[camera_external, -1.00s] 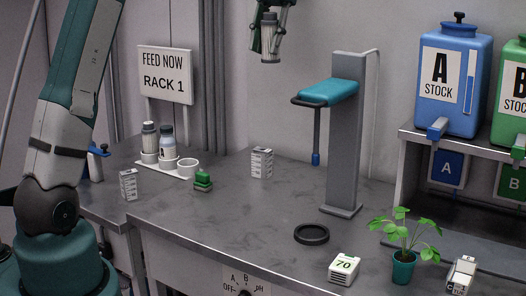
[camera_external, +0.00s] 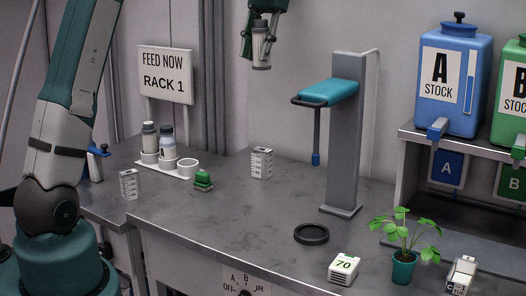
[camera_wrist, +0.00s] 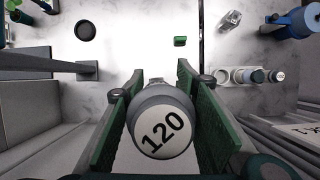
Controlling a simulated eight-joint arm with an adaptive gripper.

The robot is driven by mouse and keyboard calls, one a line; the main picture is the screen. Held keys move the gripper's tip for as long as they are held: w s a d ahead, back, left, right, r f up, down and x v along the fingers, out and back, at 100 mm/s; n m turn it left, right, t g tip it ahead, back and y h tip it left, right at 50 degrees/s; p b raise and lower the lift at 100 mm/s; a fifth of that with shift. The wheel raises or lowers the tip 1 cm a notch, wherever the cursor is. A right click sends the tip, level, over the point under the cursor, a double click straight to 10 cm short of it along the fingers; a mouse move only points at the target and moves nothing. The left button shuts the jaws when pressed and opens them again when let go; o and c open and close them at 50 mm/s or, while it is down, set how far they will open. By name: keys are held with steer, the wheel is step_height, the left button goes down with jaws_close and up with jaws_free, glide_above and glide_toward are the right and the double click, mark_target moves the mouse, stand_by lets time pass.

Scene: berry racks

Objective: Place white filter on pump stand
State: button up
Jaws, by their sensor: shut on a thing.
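My gripper (camera_external: 262,28) is high over the back of the bench, left of the pump stand (camera_external: 345,140). It is shut on a pale cylinder with grey ends, which looks like the white filter (camera_external: 261,52); it hangs upright. In the wrist view the filter's end (camera_wrist: 160,132) reads "120", between the green finger pads of my gripper (camera_wrist: 160,72). The pump stand is a grey column with a teal arm, a dark open ring at its front and a blue-tipped rod below. The filter is apart from the stand.
A white holder (camera_external: 180,174) at the left carries two bottle-like cylinders and an empty cup. The middle is clear.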

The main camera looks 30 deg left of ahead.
steer(key=s+a+f+m+y, duration=0.1)
steer(key=s+a+f, duration=0.3)
steer(key=a+f, duration=0.25)
steer(key=s+a+f+m, duration=0.2)
steer(key=s+a+f, duration=0.2)
steer(key=a+f, duration=0.3)
steer(key=s+a+f+m+y, duration=0.1)
steer(key=s+a+f, duration=0.35)
steer(key=a, duration=0.35)
steer(key=s+a+f+m, duration=0.1)
steer(key=s+a+f, duration=0.3)
steer(key=s, duration=0.3)
steer(key=s+a+f+m+t, duration=0.1)
steer(key=s+a+f, duration=0.3)
steer(key=s, duration=0.4)
steer(key=s+a+f+m+y, duration=0.1)
steer(key=s+a+f+m, duration=0.1)
steer(key=s+a+f, duration=0.2)
steer(key=s, duration=0.3)
steer(key=shift+s+a+f+m+t, duration=0.3)
steer(key=shift+s+a+f, duration=0.05)
steer(key=shift+s+f, duration=0.05)
steer(key=shift+f+b, duration=0.4)
steer(key=shift+f, duration=2.55)
steer(key=shift+f+b, duration=0.35)
steer(key=shift+f, duration=1.7)
